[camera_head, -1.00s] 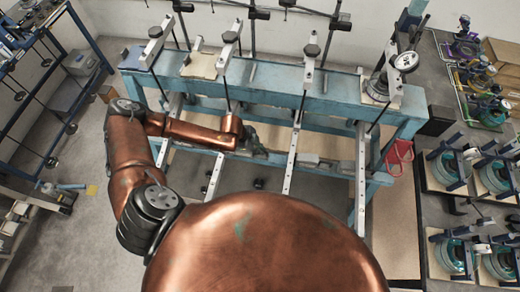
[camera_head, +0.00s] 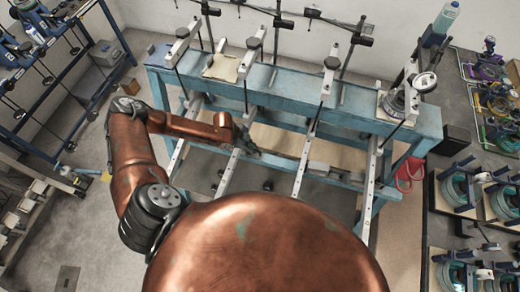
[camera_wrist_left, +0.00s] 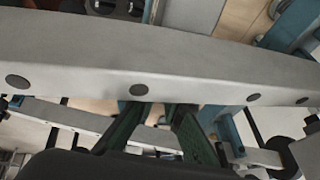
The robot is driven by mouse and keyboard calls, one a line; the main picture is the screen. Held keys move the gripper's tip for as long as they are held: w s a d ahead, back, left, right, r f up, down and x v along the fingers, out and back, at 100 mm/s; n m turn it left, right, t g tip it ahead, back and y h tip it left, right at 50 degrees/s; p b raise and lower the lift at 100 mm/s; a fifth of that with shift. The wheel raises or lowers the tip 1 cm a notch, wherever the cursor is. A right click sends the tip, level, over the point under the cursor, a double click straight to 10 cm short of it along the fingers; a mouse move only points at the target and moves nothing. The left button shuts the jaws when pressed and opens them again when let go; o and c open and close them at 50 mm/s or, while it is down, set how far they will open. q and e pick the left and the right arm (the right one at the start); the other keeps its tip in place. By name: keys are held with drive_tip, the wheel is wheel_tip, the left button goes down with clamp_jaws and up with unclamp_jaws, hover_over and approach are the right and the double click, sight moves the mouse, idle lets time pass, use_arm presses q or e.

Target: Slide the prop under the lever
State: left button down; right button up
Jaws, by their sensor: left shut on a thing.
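Several long pale levers with dark holes slope down from the blue frame. My left gripper (camera_head: 248,146) is at the lower rail, close to the second lever from the left (camera_head: 229,173). In the left wrist view, a grey lever with dark holes (camera_wrist_left: 190,68) crosses close in front of the camera. The green fingers of my left gripper (camera_wrist_left: 155,120) reach up to its lower edge, and their tips are hidden. The gripper is shut, apparently on the prop, which I cannot make out clearly. My right gripper is not in view.
The blue frame (camera_head: 290,92) spans the middle, with its lower rail (camera_head: 290,163) below. A bench with coils and clamps (camera_head: 455,190) stands at the right. A blue rack stands at the left.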

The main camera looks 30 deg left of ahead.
use_arm(q)
drive_tip(key=shift+a, duration=0.4)
drive_tip(key=c, duration=2)
unclamp_jaws()
drive_tip(key=shift+s, duration=0.1)
drive_tip(key=shift+c, duration=0.2)
drive_tip(key=v, duration=1.2)
drive_tip(key=shift+s, duration=0.1)
